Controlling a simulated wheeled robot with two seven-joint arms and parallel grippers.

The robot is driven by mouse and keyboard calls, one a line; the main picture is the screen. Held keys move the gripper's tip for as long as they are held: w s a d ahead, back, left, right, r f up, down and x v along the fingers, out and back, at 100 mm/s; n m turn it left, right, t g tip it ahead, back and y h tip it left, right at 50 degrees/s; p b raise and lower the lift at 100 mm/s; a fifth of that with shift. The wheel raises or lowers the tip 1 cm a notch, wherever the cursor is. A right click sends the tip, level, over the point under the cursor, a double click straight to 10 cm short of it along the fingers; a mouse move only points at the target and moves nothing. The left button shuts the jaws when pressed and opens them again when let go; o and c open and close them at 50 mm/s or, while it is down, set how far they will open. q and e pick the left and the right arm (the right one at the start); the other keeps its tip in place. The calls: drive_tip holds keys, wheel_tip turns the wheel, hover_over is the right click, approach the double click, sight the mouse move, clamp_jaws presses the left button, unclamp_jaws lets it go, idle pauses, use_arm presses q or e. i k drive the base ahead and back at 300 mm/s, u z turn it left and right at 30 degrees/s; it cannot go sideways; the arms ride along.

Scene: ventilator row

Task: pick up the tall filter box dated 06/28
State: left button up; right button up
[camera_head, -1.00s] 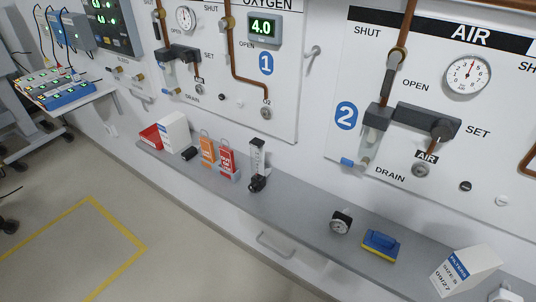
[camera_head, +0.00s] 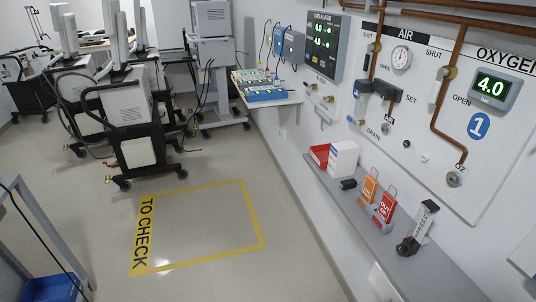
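A white box (camera_head: 343,158) stands upright at the far end of the grey wall shelf (camera_head: 385,238). No date can be read on it from here, so I cannot tell whether it is a filter box dated 06/28. No other tall white box shows on the shelf in this view. Neither of my grippers is in view.
Around the white box are a red tray (camera_head: 320,154), a small black object (camera_head: 348,184), orange (camera_head: 368,187) and red tags (camera_head: 385,206), and a flowmeter (camera_head: 418,228). Ventilator carts (camera_head: 140,125) stand at the back left. The yellow-taped floor area (camera_head: 205,225) is clear.

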sight(343, 159)
drive_tip(key=u, duration=0.6)
drive_tip(key=i, duration=2.75)
drive_tip(key=z, duration=3.05)
